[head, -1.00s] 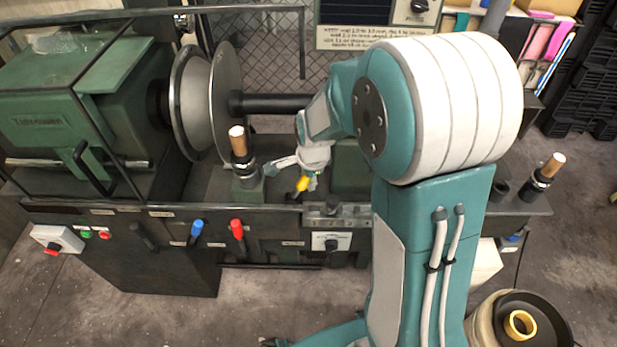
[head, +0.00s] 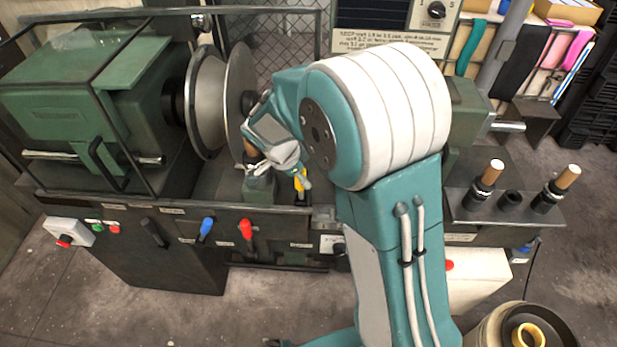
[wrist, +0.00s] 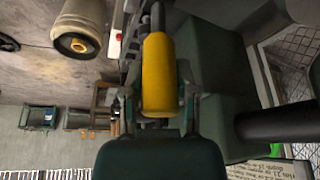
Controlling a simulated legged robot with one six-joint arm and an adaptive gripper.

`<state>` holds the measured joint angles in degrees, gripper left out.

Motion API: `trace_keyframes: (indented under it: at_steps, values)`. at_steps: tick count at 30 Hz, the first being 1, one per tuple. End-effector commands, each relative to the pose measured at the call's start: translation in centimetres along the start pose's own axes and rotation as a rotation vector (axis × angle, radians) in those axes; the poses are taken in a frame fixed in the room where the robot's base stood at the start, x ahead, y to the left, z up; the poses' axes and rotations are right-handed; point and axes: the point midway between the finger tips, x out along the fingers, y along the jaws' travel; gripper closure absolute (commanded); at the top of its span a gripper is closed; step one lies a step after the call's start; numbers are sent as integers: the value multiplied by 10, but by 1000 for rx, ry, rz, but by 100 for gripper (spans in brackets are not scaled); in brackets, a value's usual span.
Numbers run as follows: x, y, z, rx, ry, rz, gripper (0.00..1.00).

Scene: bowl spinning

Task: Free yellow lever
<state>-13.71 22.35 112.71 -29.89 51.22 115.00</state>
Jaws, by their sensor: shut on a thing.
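The yellow lever (head: 300,182) is at the front of the green lathe, right of the red lever, and is partly covered by my gripper in the head view. In the wrist view its yellow handle (wrist: 159,75) fills the space between my fingers, with a dark shaft beyond it. My gripper (head: 302,176) is shut on the yellow handle. In the wrist view the fingers (wrist: 158,98) lie one on each side of it.
A blue lever (head: 206,228) and a red lever (head: 246,230) stand on the front panel. A large metal bowl form (head: 206,95) is close left of my gripper. Wooden-tipped posts (head: 490,172) stand at right. A bin (head: 520,325) is on the floor.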

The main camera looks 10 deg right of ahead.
Motion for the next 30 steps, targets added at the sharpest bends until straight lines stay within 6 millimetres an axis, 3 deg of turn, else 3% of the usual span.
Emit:
trace_keyframes:
  at_steps: [19, 20, 22, 30]
  values:
    - [-3, -5, 6, -10, 54, 21, 100]
    - [-3, -5, 6, -10, 54, 21, 57]
    - [-3, -5, 6, -10, 54, 22, 26]
    - [-2, -4, 6, -11, 56, 25, 26]
